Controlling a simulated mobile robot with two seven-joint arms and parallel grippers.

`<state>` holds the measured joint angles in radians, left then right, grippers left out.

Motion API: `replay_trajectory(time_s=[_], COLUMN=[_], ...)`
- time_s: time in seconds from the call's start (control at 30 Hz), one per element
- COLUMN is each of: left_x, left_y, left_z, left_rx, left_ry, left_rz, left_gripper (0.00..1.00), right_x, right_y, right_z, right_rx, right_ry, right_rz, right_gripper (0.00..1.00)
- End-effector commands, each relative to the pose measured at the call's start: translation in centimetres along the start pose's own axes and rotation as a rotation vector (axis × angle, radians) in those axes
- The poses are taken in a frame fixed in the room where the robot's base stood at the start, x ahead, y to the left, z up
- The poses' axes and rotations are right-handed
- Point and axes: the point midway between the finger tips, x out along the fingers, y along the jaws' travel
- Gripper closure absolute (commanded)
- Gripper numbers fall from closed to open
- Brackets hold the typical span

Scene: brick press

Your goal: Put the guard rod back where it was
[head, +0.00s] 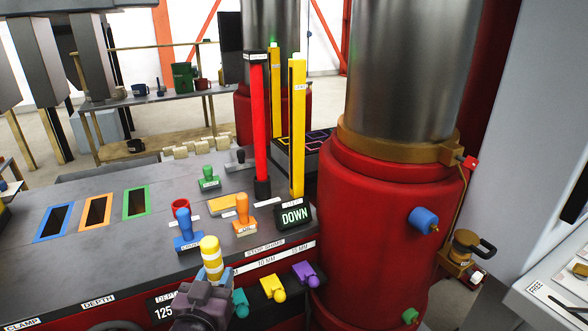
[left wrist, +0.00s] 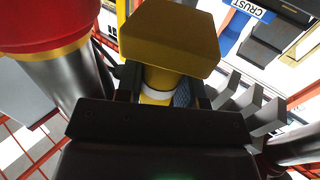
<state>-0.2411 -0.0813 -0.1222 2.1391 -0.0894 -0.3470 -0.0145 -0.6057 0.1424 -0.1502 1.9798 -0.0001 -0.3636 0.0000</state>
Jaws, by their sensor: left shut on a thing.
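A yellow rod with white bands (head: 211,252) stands up out of my left gripper (head: 208,290) in the head view; it looks like the guard rod. The gripper is shut on it, in front of the press table's front edge. A red upright bar (head: 261,125) stands on the table beside two yellow posts, the nearer one (head: 297,130) by the DOWN display. My right gripper is not in view.
Blue (head: 187,232), orange (head: 244,215) and green (head: 208,178) stamps stand on the press table (head: 130,270). Teal, yellow and purple pegs (head: 305,273) stick out of its front. A big red column (head: 385,225) stands at the right. Three colour-framed slots lie at the left.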

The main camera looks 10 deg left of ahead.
Motion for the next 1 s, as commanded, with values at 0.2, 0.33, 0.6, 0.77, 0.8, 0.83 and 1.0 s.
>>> replay_trajectory(time_s=[0.2, 0.33, 0.6, 0.77, 0.8, 0.83, 1.0], left_x=[0.0, -0.2, -0.6, -1.0, -1.1, -1.1, -1.4], left_y=[0.4, 1.4, 5.3, 8.0, 8.7, 9.2, 11.8], left_z=[-0.4, -1.3, -4.4, -6.5, -7.0, -7.5, -9.4], left_rx=[0.001, 0.004, 0.005, 0.007, 0.007, 0.006, 0.005], left_ry=[0.003, 0.004, 0.006, 0.005, 0.006, 0.007, 0.004], left_rz=[0.019, 0.073, 0.263, 0.394, 0.428, 0.454, 0.581], left_gripper=[0.84, 0.84, 0.84, 0.84, 0.84, 0.84, 0.84], right_x=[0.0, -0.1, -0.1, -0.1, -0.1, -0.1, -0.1], right_y=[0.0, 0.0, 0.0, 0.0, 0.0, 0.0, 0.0], right_z=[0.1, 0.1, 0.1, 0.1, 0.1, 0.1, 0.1], right_rx=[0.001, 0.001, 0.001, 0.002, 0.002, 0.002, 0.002], right_ry=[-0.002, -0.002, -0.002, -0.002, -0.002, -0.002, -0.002], right_rz=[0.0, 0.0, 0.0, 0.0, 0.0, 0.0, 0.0], right_gripper=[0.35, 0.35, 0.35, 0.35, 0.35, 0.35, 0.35])
